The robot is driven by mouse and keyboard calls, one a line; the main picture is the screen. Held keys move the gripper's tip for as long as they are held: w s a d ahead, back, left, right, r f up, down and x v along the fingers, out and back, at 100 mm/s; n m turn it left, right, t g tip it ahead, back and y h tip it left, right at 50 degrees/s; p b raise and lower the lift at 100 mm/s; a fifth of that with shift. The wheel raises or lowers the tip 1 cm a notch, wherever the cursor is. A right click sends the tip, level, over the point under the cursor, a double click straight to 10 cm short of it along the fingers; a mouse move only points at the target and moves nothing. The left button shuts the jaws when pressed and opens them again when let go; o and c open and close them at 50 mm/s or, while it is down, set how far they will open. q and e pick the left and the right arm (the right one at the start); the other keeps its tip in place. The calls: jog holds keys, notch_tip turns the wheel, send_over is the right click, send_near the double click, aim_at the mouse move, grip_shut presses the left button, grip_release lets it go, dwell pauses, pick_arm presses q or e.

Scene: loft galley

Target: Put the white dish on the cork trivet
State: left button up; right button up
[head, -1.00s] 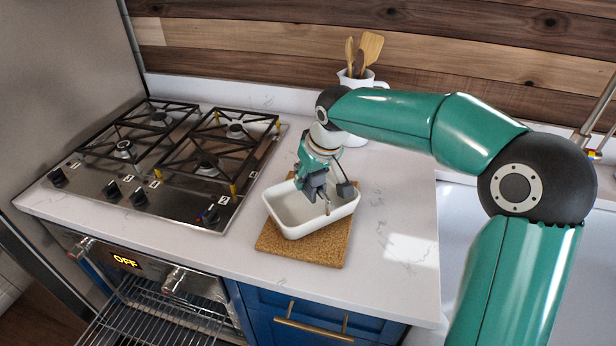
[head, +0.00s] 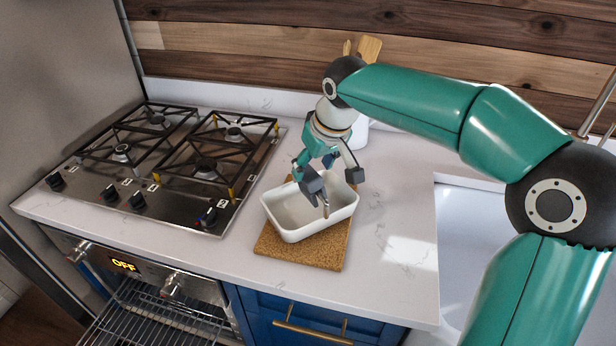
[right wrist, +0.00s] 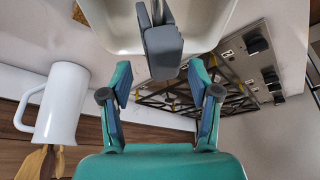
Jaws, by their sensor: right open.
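The white dish (head: 285,228) is a rectangular, empty, open-topped dish. It sits upright on the square cork trivet (head: 318,250), whose front part shows bare; its back is mostly hidden. My right gripper (head: 333,186) is open over the back right side of the dish, its fingers spread and holding nothing. Whether a fingertip touches the dish I cannot tell. In the right wrist view the open gripper (right wrist: 160,92) shows with the dish (right wrist: 110,22) beyond it at the top. My left gripper is out of view.
A gas hob (head: 170,160) lies left of the trivet. A white utensil pitcher (right wrist: 62,105) with wooden spoons stands at the back, mostly behind my arm in the head view. A sink (head: 470,230) is at the right. Counter (head: 385,220) right of the trivet is clear.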

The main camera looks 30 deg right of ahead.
jog(key=v, duration=0.6)
dwell(0.4)
